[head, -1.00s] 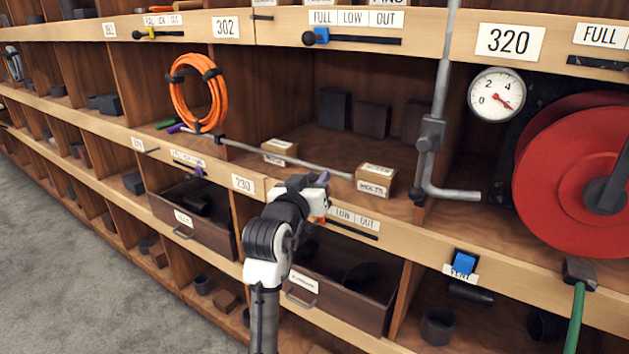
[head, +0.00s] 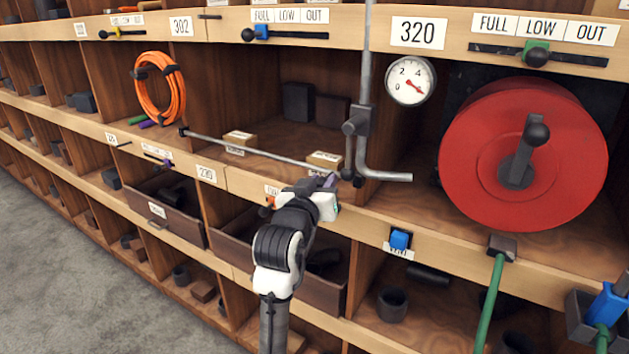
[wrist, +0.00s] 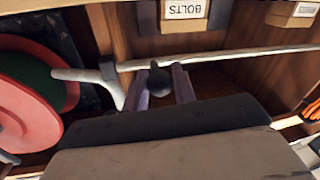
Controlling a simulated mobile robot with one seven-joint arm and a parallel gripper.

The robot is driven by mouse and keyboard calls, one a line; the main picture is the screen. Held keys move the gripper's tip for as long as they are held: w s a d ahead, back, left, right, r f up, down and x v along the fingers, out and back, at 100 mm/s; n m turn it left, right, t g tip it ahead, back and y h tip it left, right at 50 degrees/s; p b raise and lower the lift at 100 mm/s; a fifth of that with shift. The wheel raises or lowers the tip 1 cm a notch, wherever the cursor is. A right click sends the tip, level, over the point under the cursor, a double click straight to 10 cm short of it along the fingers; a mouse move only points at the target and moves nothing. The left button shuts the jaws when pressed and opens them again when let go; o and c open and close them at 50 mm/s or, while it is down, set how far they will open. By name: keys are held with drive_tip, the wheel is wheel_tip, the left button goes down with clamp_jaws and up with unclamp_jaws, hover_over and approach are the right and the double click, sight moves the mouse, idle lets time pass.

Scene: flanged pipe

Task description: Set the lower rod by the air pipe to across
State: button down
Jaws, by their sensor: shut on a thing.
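The lower rod (head: 250,150) is a long thin grey bar. It runs nearly level across the front of the bay, from a dark pivot at its left to near the air pipe (head: 366,80). That grey pipe stands upright and bends right at its foot. In the wrist view, which is upside down, the rod (wrist: 235,55) ends beside the bent pipe (wrist: 75,75). A dark round knob (wrist: 155,85) on a short stem sits by the rod, between my purple fingers. My gripper (head: 328,183) is shut on this knob; it hides part of the rod's end in the head view.
Small boxes (head: 325,159) stand on the shelf behind the rod. A red reel (head: 525,155) with a crank and a gauge (head: 410,81) are at the right. An orange hose coil (head: 160,86) hangs at the left. A blue knob (head: 400,239) is on the ledge below the pipe.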

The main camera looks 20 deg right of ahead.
drive_tip(key=shift+s+d, duration=0.45)
drive_tip(key=shift+s, duration=0.1)
drive_tip(key=c, duration=1.2)
unclamp_jaws()
drive_tip(key=shift+s, duration=0.15)
